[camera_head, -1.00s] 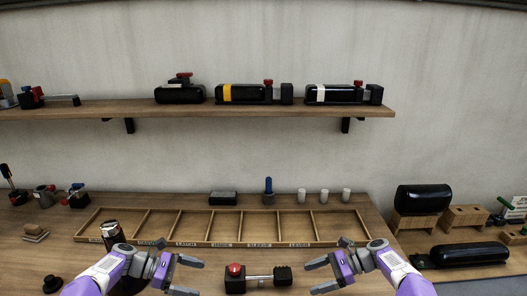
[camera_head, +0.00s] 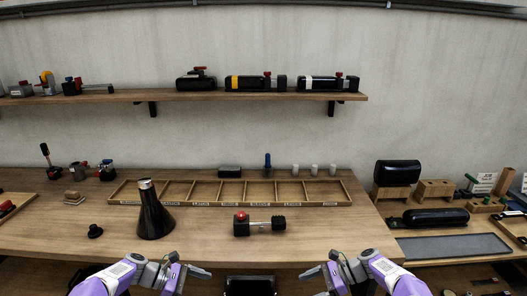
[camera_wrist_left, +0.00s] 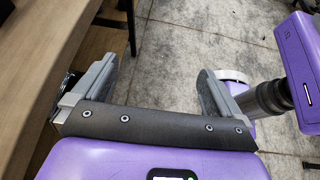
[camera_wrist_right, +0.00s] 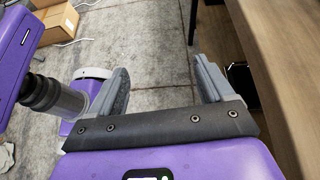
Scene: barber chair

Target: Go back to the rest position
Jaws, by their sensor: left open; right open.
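My left gripper (camera_head: 190,275) is in front of the table's front edge at the lower left of the head view. Its fingers are apart and empty; the left wrist view (camera_wrist_left: 165,85) shows only floor between them. My right gripper (camera_head: 318,275) is likewise in front of the table edge at the lower right. It is open and empty, with floor between its fingers in the right wrist view (camera_wrist_right: 160,85). Neither gripper touches anything that I can see.
The wooden table (camera_head: 205,235) carries a black cone-shaped flask (camera_head: 154,217), a black device with a red knob (camera_head: 258,226) and a sectioned tray (camera_head: 230,205). A shelf (camera_head: 120,98) with several devices is above. A cardboard box (camera_wrist_right: 58,22) stands on the floor (camera_wrist_right: 160,48).

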